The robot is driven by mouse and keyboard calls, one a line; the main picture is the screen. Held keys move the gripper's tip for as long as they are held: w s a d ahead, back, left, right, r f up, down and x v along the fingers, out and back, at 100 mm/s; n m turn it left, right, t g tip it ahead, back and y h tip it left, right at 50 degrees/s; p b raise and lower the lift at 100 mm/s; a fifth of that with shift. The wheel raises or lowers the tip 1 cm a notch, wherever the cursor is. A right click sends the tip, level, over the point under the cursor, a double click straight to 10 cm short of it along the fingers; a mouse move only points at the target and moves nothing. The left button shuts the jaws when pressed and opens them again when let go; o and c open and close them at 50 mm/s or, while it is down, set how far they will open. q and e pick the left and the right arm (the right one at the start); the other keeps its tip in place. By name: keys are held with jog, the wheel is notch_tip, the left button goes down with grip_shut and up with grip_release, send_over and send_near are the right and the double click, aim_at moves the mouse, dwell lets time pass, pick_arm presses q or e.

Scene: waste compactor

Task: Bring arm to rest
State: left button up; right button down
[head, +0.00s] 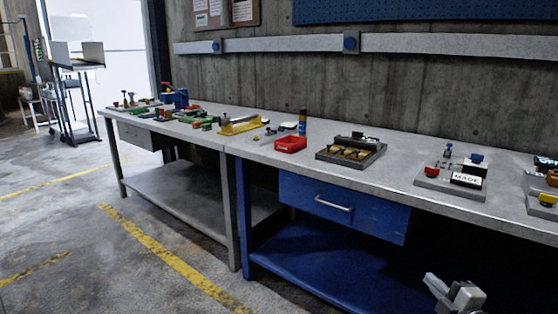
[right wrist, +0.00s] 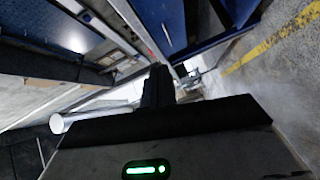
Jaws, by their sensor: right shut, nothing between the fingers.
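My right gripper (head: 455,294) shows at the bottom right of the head view, low in front of the blue workbench and below its top. In the right wrist view its dark fingers (right wrist: 157,86) are together, with nothing held between them. My left gripper is in neither view. Most of the right arm is outside the head view.
The blue workbench (head: 270,254) has a shut drawer (head: 345,208) and a lower shelf. On its top are a red bin (head: 290,144), a grey tray (head: 350,152) and small fixtures (head: 452,177). A grey workbench (head: 180,195) adjoins it.

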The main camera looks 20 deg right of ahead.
jog(key=s+a+f+m+g+y, duration=0.1)
jog(key=s+a+f+m, duration=0.15)
jog(key=a, duration=0.35)
jog(key=s+a+f+m+g+p, duration=0.1)
jog(key=s+a+f+m, duration=0.15)
jog(key=a, duration=0.35)
jog(key=s+a+f+m+g+y, duration=0.1)
jog(key=s+a+f+m, duration=0.15)
jog(key=a, duration=0.35)
jog(key=s+a+m+g+y, duration=0.1)
jog(key=s+a, duration=0.3)
jog(key=a, duration=0.4)
jog(key=s+a+r+m+g+y+p, duration=0.1)
jog(key=s+a+m+g+y, duration=0.1)
jog(key=s+a, duration=0.3)
jog(key=a+m, duration=0.1)
jog(key=a, duration=0.2)
jog(key=shift+s+a+r, duration=0.2)
jog(key=shift+a, duration=0.2)
jog(key=shift+m, duration=0.25)
